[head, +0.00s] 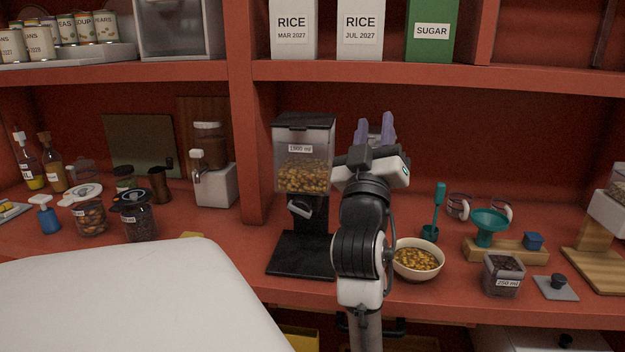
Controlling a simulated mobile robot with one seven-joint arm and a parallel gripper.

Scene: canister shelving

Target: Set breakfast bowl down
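The breakfast bowl (433,273), pale and filled with golden-brown cereal (415,258), stands upright on the red shelf (420,302) just right of my arm. My arm hides part of its left side. My gripper (376,130) is raised above and behind the bowl in the picture, apart from it. Its two purple-grey fingers point up and away, spread with a gap between them, and nothing shows in the gap.
A cereal dispenser (304,160) on a black stand is close left of my arm. Right of the bowl are a teal scoop (434,222), a teal funnel (489,225) on a wooden stand and a labelled jar (503,275). An upper shelf (440,74) runs above.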

